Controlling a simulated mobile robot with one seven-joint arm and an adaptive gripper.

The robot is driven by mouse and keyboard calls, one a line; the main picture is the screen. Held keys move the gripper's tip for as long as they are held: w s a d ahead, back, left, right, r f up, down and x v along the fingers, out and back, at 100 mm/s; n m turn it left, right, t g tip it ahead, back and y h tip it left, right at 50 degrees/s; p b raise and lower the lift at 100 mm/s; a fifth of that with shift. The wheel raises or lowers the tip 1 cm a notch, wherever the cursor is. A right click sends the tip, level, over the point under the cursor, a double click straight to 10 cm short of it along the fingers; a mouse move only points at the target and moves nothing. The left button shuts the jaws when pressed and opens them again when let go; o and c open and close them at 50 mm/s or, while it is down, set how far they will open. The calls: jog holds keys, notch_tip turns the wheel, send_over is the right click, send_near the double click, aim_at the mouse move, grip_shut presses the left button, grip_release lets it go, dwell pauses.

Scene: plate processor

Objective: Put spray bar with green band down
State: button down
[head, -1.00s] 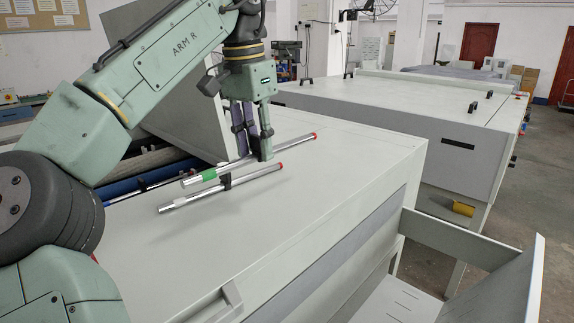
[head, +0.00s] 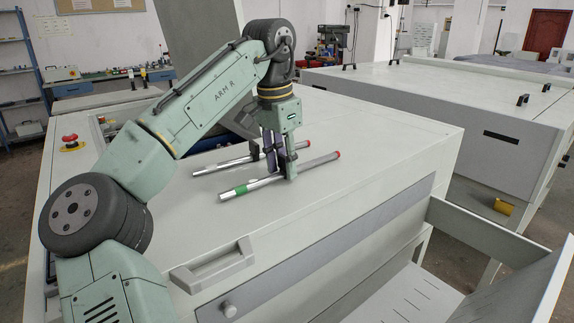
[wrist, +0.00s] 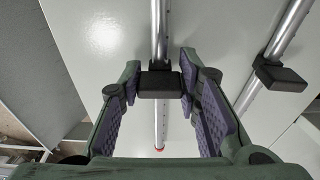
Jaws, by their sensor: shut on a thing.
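The spray bar with the green band (head: 312,163) is a silver tube with a green band near its left end and a red tip at its right end. My gripper (head: 281,173) is shut on it near its middle. In the wrist view the fingers (wrist: 160,88) sit either side of the black block (wrist: 159,82) on this tube. The bar is low over the light grey cabinet top (head: 370,130); I cannot tell whether it touches. The fingers hide part of the bar.
A second silver bar (head: 217,167) with a black block lies behind the held one, roughly parallel and apart from it. It shows at right in the wrist view (wrist: 290,33). A grey handle (head: 215,265) stands at the front edge. The cabinet top to the right is clear.

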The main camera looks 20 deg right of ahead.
jog(key=shift+a, duration=0.15)
jog(key=shift+w+f, duration=0.1)
jog(key=c, duration=1.2)
grip_release()
jog(key=r, duration=0.7)
jog(key=shift+s+a+r, duration=0.2)
jog(key=shift+a+r, duration=0.05)
jog(key=shift+a, duration=0.1)
